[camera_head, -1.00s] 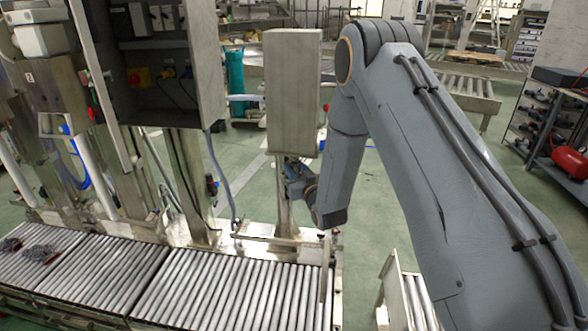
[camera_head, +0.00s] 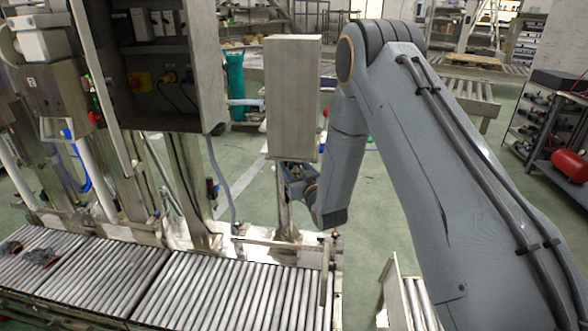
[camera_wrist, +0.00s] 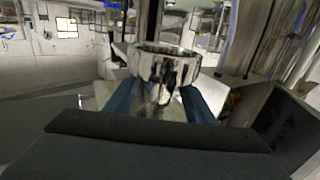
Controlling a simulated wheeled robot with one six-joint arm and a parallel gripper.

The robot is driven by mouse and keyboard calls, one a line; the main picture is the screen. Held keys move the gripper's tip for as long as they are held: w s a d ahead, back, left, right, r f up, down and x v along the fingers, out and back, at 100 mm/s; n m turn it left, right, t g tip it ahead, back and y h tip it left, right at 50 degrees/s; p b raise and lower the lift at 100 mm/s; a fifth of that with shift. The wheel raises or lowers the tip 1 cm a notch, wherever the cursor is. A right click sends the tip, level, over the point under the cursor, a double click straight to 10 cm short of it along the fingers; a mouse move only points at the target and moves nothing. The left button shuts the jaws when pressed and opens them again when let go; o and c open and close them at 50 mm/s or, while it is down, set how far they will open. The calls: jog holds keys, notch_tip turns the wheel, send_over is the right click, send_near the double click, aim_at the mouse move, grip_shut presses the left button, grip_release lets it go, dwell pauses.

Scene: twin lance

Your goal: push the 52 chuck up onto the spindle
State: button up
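A shiny metal ring-shaped cylinder, which looks like the 52 chuck (camera_wrist: 168,68), stands upright between the two blue fingers of my gripper (camera_wrist: 159,88) in the wrist view. The fingers lie along both its sides and appear shut on it. Its open rim faces up. In the head view my gripper (camera_head: 292,182) is small and partly hidden by my arm, just below a tall grey metal box (camera_head: 293,98). The chuck cannot be made out there. I cannot clearly pick out the spindle in either view.
A roller conveyor (camera_head: 230,292) runs along the front below my gripper, with a metal rail (camera_head: 268,243) at its back edge. An open control cabinet (camera_head: 160,60) and metal columns stand to the left. A second roller stand (camera_head: 408,300) is at the lower right.

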jog(key=shift+f, duration=0.15)
jog(key=shift+s+d, duration=0.1)
jog(key=shift+s, duration=0.1)
jog(key=b+v, duration=0.2)
jog(key=v, duration=0.5)
jog(key=shift+s, duration=0.1)
jog(key=s+d+f+m+g+h, duration=0.15)
jog(key=s+d+g+h, duration=0.35)
jog(key=s+d+g, duration=0.6)
jog(key=s+d+r+m+g, duration=0.2)
jog(key=s+g, duration=0.3)
jog(key=s, duration=1.8)
jog(key=shift+r+h, duration=0.25)
jog(key=shift+h, duration=0.15)
jog(key=shift+c, duration=0.4)
